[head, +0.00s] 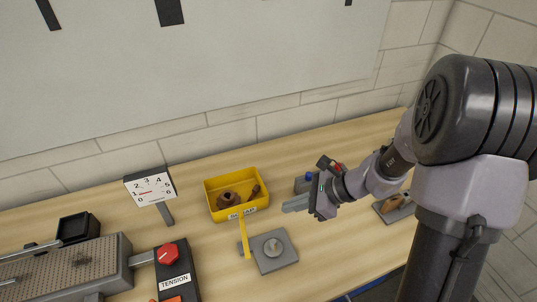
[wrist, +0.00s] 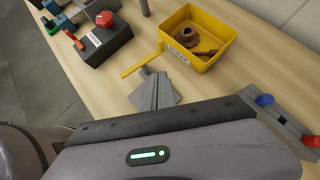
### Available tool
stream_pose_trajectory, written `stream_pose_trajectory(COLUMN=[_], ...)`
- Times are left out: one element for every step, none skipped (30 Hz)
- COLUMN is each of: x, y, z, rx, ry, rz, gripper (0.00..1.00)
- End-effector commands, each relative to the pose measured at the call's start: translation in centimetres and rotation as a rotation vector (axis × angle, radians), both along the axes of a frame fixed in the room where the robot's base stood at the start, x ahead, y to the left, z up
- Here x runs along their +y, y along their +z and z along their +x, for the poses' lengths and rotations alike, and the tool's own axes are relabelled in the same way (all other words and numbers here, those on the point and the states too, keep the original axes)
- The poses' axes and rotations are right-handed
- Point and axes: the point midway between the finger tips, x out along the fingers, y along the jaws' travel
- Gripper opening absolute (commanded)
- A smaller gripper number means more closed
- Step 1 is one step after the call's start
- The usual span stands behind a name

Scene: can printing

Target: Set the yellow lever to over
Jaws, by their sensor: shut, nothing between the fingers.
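The yellow lever (head: 246,238) is a thin bar at the left side of a grey square base (head: 283,262) with a round boss, in front of a yellow bin. In the wrist view the lever (wrist: 140,64) slants from the bin's near corner down to the left. My gripper (head: 284,208) is shut and empty, to the right of the lever and apart from it. In the wrist view its fingers (wrist: 155,84) hide part of the grey base (wrist: 170,98). Any position markings for the lever are not readable.
The yellow bin (head: 212,213) holds brown pieces behind the lever. A red TENSION knob (head: 167,253) and a dial gauge (head: 150,188) stand to the left. A grey box with a blue button (head: 309,177) is behind my gripper. Bare table lies right of the base.

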Motion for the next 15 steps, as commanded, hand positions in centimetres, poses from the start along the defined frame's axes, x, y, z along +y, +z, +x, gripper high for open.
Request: stream_pose_trajectory(x=[-0.2, -0.3, -0.3, -0.4, -0.4, -0.4, -0.4, -0.4, -0.3, -0.3, -0.3, -0.3, -0.2, 0.0, 0.2], y=[-0.3, -0.5, -0.8, -0.9, -0.9, -1.0, -1.0, -1.0, -1.0, -1.0, -1.0, -1.0, -1.1, -1.3, -1.6], z=[0.2, 0.4, 0.5, 0.5, 0.5, 0.5, 0.5, 0.5, 0.5, 0.5, 0.5, 0.5, 0.5, 0.6, 0.7], rx=[0.020, 0.027, 0.033, 0.036, 0.036, 0.036, 0.035, 0.035, 0.035, 0.035, 0.035, 0.035, 0.035, 0.035, 0.035], ry=[-0.026, -0.038, -0.048, -0.052, -0.053, -0.053, -0.052, -0.052, -0.051, -0.051, -0.051, -0.050, -0.050, -0.050, -0.049], rz=[0.017, 0.025, 0.030, 0.032, 0.033, 0.033, 0.033, 0.033, 0.032, 0.032, 0.032, 0.032, 0.032, 0.032, 0.033], gripper=[0.00, 0.00, 0.00, 0.00, 0.00, 0.00, 0.00, 0.00, 0.00, 0.00, 0.00, 0.00, 0.00, 0.00, 0.00])
